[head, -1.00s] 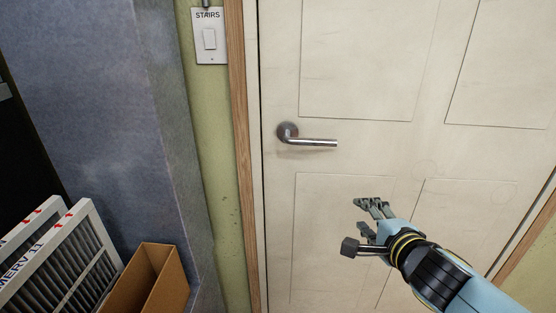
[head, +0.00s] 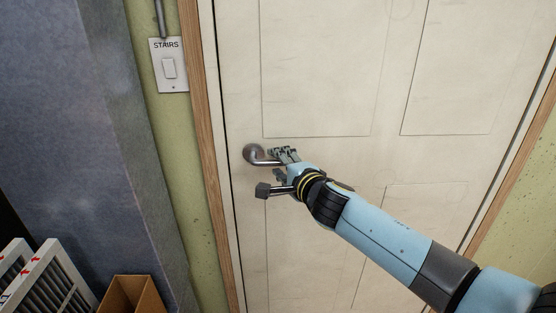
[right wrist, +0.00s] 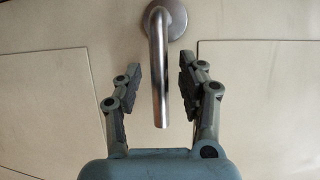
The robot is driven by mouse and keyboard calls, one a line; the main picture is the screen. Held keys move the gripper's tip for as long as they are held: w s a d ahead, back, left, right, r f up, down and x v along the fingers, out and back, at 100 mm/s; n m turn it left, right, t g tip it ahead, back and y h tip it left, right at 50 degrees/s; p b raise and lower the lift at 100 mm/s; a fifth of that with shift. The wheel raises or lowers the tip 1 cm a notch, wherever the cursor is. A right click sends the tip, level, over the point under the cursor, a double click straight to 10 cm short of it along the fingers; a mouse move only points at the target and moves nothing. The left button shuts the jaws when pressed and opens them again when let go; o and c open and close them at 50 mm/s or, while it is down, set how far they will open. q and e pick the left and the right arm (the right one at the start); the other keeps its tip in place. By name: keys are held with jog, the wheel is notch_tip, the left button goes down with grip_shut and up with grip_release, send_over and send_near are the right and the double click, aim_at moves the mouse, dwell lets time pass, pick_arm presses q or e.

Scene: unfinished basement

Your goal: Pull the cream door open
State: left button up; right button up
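The cream door (head: 320,75) fills the middle of the head view and looks shut in its wooden frame. Its metal lever handle (head: 256,154) sits near the door's left edge; the gripper hides most of the lever in the head view. My right gripper (head: 282,163) is at the handle. In the right wrist view the handle's lever (right wrist: 159,80) runs between the two open fingers (right wrist: 160,88), with a gap on each side, so the fingers do not grip it. My left gripper is out of view.
A light switch plate marked STAIRS (head: 168,66) is on the green wall left of the wooden door frame (head: 203,130). A blue-grey column (head: 85,130) stands further left. White-framed filters (head: 50,283) and a cardboard box (head: 133,296) are at the lower left.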

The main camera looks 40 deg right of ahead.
jog(key=shift+w+d+f, duration=0.1)
jog(key=shift+w+f, duration=0.05)
jog(key=shift+w, duration=0.35)
jog(key=shift+c, duration=0.4)
grip_shut()
